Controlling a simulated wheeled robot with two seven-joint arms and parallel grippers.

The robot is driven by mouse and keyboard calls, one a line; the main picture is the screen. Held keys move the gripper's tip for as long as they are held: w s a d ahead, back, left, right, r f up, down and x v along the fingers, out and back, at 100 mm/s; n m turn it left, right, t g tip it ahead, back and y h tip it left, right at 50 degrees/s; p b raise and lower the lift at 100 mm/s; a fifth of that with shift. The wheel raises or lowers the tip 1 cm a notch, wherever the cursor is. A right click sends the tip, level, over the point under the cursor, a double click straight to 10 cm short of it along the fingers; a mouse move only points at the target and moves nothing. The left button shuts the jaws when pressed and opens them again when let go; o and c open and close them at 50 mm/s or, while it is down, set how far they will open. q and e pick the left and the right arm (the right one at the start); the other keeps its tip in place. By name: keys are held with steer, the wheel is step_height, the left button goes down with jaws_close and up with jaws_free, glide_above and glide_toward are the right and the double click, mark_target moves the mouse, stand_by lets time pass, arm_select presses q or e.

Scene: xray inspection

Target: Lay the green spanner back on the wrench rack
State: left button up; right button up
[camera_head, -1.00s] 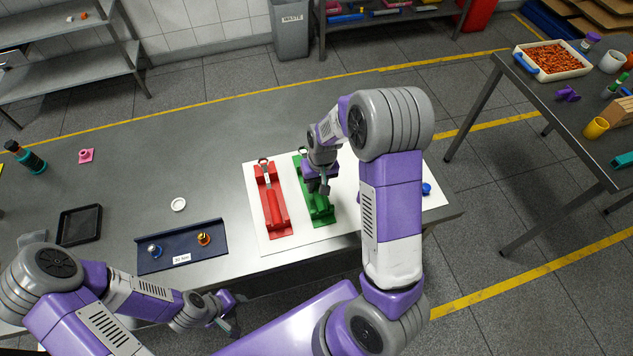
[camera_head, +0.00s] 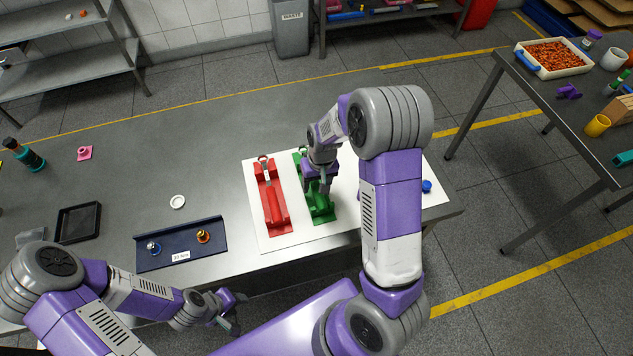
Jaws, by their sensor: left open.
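A green holder (camera_head: 322,214) lies on a white board (camera_head: 282,243), and a red holder (camera_head: 274,212) lies to its left. A ring end (camera_head: 303,150) shows at the far end of the green holder; the rest of the green spanner is hidden or cannot be told from the holder. A similar ring end (camera_head: 264,158) shows on the red holder. My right gripper (camera_head: 320,190) points down over the middle of the green holder; whether its fingers grip anything is unclear. My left gripper (camera_head: 236,312) is open and empty in front of the table's near edge.
A dark blue tray (camera_head: 180,246) with two small knobbed pieces lies left of the board. A blue knob (camera_head: 427,187) is on the board's right.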

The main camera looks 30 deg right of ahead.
steer(key=r, duration=0.2)
steer(key=r+p, duration=0.1)
steer(key=r, duration=0.4)
steer(key=shift+s+d+r, duration=0.15)
steer(key=shift+d+r, duration=0.1)
steer(key=shift+d, duration=0.1)
stand_by(0.4)
